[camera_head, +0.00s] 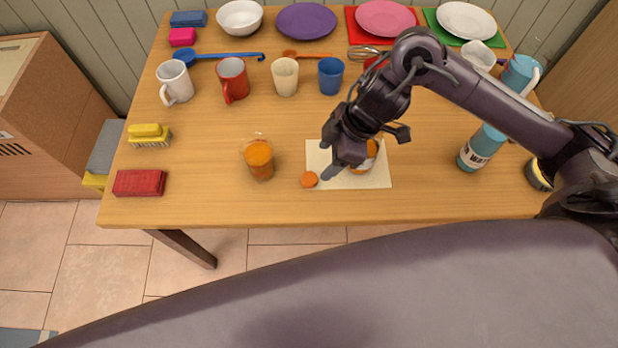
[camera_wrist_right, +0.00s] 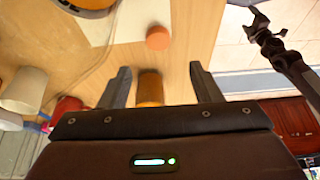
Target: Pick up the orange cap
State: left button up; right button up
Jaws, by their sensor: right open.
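The orange cap (camera_head: 309,179) is a small flat disc at the left edge of a pale paper sheet (camera_head: 378,180) on the wooden table. In the right wrist view, the cap (camera_wrist_right: 158,38) lies ahead of the finger gap. My right gripper (camera_head: 340,160) is open and empty, over the sheet just right of the cap and apart from it. Its two fingers (camera_wrist_right: 161,85) also show in the right wrist view. My left arm is not in the head view; a dark gripper-like part, seemingly my left gripper (camera_wrist_right: 258,30), shows in the right wrist view, its jaw state unclear.
An orange-filled glass jar (camera_head: 259,160) stands left of the cap. Another orange jar (camera_head: 370,150) stands on the sheet, partly hidden by my gripper. A blue bottle (camera_head: 481,148) stands at right. Cups and plates fill the back. The table's front edge is close.

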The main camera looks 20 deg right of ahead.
aim_at(311, 178)
notch_tip(311, 178, down, 2)
jog(key=shift+w+a+f, duration=0.15)
jog(key=shift+f, duration=0.1)
jog(key=shift+w+f, duration=0.1)
jog(key=shift+f, duration=0.15)
jog(key=shift+x, duration=0.85)
jog(key=x, duration=0.4)
jog(key=shift+b, duration=0.4)
jog(key=shift+a+f, duration=0.15)
jog(key=shift+f, duration=0.1)
jog(key=c, duration=1)
pick_arm(q)
jog(key=shift+w+d+f, duration=0.1)
jog(key=shift+w+f, duration=0.5)
pick_arm(e)
jog(key=shift+c, duration=0.2)
